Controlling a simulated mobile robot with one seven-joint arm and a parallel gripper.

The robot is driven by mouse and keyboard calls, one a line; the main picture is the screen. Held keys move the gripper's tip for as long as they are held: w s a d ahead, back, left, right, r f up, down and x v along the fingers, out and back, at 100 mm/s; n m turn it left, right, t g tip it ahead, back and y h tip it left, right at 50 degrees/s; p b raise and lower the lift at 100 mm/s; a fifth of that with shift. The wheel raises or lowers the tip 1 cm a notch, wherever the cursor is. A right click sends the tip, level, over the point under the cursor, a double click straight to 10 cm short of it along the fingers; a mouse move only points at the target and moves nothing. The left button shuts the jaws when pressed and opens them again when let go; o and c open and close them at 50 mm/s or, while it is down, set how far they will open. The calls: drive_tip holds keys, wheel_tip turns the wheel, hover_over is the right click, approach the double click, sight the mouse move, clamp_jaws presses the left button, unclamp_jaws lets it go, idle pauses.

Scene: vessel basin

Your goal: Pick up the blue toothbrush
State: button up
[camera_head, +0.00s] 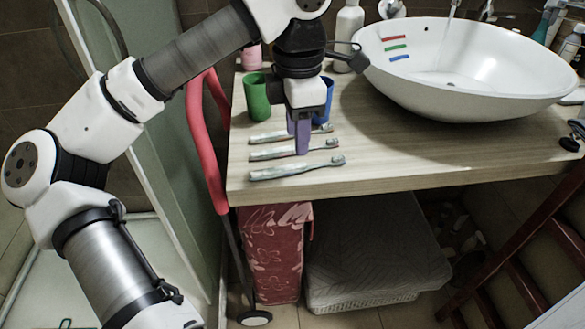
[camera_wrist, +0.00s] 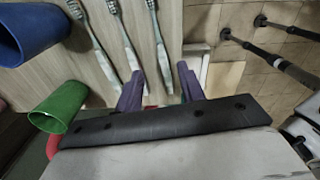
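Three pale toothbrushes lie side by side on the wooden counter: a back one (camera_head: 268,137), a middle one (camera_head: 272,154) and a front one (camera_head: 290,170). Their heads point right. I cannot tell for sure which is blue. In the wrist view they show as the left one (camera_wrist: 95,38), the middle one (camera_wrist: 125,38) and the right one (camera_wrist: 157,40). My gripper (camera_head: 298,138) points down over the brushes, its purple fingers apart. In the wrist view my gripper (camera_wrist: 161,87) is open, with the right brush's handle end showing in its gap; contact is unclear.
A green cup (camera_head: 257,97) and a blue cup (camera_head: 326,100) stand behind the brushes. A white basin (camera_head: 465,85) with red, green and blue marks fills the counter's right. The wooden counter (camera_head: 400,155) is clear in front of the basin. A red-handled walker frame (camera_head: 207,145) stands at left.

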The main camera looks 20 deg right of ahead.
sight(293, 166)
drive_tip(key=shift+s+a+f, duration=0.1)
drive_tip(key=shift+a+f, duration=0.15)
drive_tip(key=shift+f, duration=1.25)
drive_tip(key=shift+a+f, duration=0.2)
drive_tip(key=shift+f, duration=1.25)
clamp_jaws()
